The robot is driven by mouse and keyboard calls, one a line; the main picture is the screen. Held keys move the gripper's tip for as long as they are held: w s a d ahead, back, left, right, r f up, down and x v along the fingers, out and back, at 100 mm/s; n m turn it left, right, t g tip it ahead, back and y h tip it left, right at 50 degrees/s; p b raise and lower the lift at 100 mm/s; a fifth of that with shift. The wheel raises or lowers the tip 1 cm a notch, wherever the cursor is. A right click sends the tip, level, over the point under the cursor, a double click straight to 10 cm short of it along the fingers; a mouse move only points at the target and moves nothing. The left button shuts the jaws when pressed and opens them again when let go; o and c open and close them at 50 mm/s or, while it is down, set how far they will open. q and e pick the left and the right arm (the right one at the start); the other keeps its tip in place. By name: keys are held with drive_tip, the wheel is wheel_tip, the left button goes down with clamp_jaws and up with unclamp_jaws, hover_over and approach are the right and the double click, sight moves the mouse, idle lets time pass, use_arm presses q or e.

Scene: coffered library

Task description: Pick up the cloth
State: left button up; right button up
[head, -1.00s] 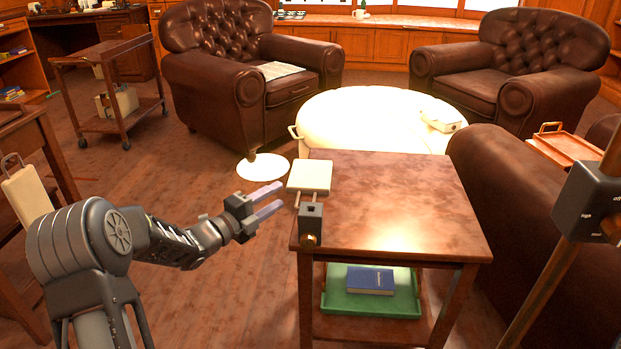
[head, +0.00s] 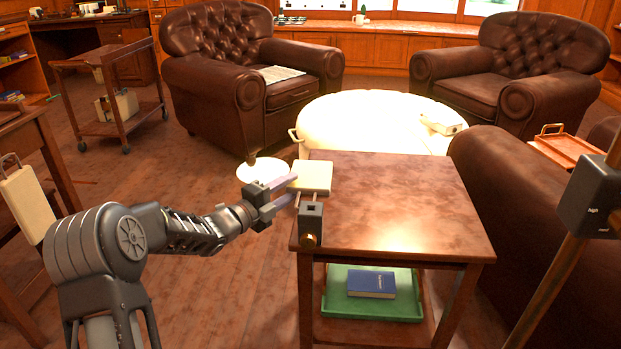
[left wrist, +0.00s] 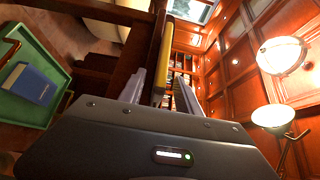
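A pale cream, flat, square piece that looks like the folded cloth (head: 314,177) lies at the back left corner of the brown wooden table (head: 400,205). My left gripper (head: 292,189) is open at its left side, fingers pointing at it. In the left wrist view, the fingers (left wrist: 160,92) stand apart, with a yellowish edge (left wrist: 163,55), probably the cloth's, in line with the gap. I cannot tell whether they touch it.
A green tray (head: 372,306) with a blue book (head: 371,284) is on the lower shelf. A pale round ottoman (head: 350,115) stands behind the table.

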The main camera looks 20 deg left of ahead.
use_arm(q)
clamp_jaws()
idle(0.5)
